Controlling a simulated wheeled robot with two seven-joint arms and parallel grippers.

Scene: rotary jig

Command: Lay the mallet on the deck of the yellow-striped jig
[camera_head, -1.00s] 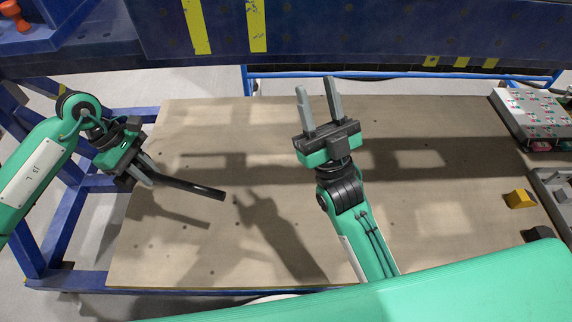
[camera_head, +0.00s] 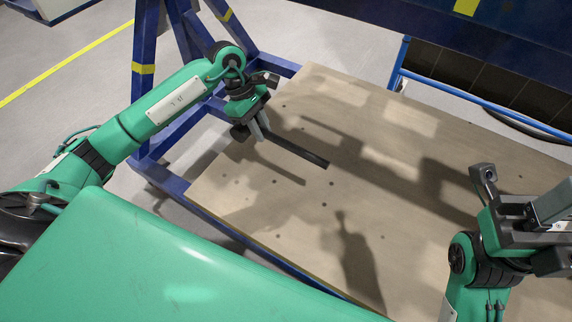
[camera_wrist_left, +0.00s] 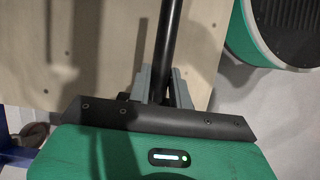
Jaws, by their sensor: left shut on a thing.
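The mallet's black handle (camera_head: 298,149) sticks out from my left gripper (camera_head: 260,130) toward the right, above the tan board. My left gripper is shut on it. In the left wrist view the handle (camera_wrist_left: 167,45) runs up from between the grey fingers (camera_wrist_left: 162,90). I cannot make out the mallet's head. A dark blue structure (camera_head: 430,25) with a yellow stripe (camera_head: 467,6) crosses the top right and is cut off; I cannot tell its deck. My right gripper (camera_head: 515,190) is at the right edge, fingers apart and empty.
The wide tan board (camera_head: 410,150) is bare apart from shadows and small holes. A blue frame (camera_head: 146,60) with yellow bands stands beyond my left arm. A blue rail (camera_head: 480,100) runs along the board's far side. Open grey floor lies at the upper left.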

